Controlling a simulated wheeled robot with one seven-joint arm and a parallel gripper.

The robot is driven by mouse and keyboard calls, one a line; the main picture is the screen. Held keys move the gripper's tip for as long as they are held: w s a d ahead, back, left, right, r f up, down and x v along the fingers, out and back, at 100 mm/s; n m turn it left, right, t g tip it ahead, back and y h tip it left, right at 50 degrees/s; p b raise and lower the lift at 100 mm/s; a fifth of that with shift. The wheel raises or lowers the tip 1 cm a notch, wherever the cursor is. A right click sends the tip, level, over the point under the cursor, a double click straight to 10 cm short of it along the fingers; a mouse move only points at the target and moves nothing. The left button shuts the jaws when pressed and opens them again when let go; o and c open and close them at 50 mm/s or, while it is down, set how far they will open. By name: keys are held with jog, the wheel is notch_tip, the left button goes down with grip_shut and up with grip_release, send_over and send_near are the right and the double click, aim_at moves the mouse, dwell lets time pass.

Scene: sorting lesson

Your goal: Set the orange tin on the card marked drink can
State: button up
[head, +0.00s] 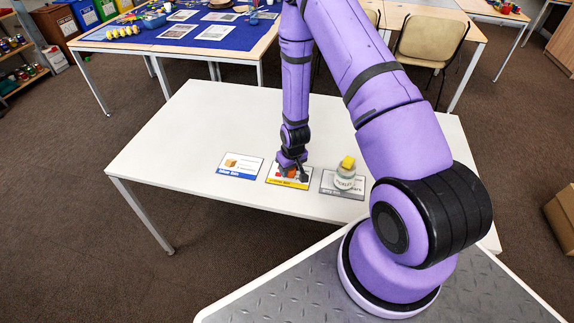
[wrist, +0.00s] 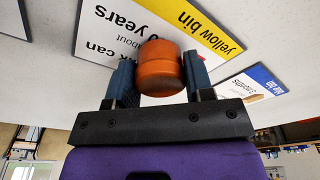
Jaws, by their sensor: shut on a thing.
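The orange tin (wrist: 161,68) is between the two fingers of my gripper (wrist: 160,64) in the wrist view, with the gripper shut on it. In the head view my gripper (head: 293,173) points down over the middle card, and the tin is mostly hidden behind the fingers. The drink can card (head: 278,181) has a yellow bin strip. In the wrist view the card (wrist: 208,22) lies behind the tin, with "k can" and "years" readable upside down. The tin is at or just above this card; I cannot tell whether it touches.
A blue bin card (head: 238,166) lies to the left. A grey bin card (head: 328,186) lies to the right, bearing a clear jar (head: 345,180) with a yellow block (head: 348,162) on or above it. The white table (head: 190,130) is otherwise clear on its left.

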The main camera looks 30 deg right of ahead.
jog(key=shift+f, duration=0.15)
jog(key=o, duration=0.9)
jog(key=r, duration=0.4)
jog(key=s+r, duration=0.1)
jog(key=r, duration=0.7)
jog(key=shift+s+r, duration=0.1)
jog(key=shift+s, duration=0.3)
notch_tip(320, 180, up, 15)
jog(key=t, duration=0.1)
send_over(293, 170)
jog(key=a, duration=0.2)
jog(key=s+a+r+t, duration=0.15)
jog(key=s+r, duration=0.25)
jog(key=r, duration=0.9)
jog(key=shift+t, duration=0.55)
jog(key=s+a+r, duration=0.1)
jog(key=s+r, duration=0.4)
jog(key=s, duration=0.1)
jog(key=s+a+r, duration=0.1)
jog(key=s+r, duration=0.4)
jog(key=s, duration=0.2)
jog(key=s+a+r, duration=0.1)
jog(key=s+r, duration=0.4)
jog(key=s, duration=0.1)
jog(key=shift+s+a, duration=0.3)
jog(key=shift+s, duration=0.1)
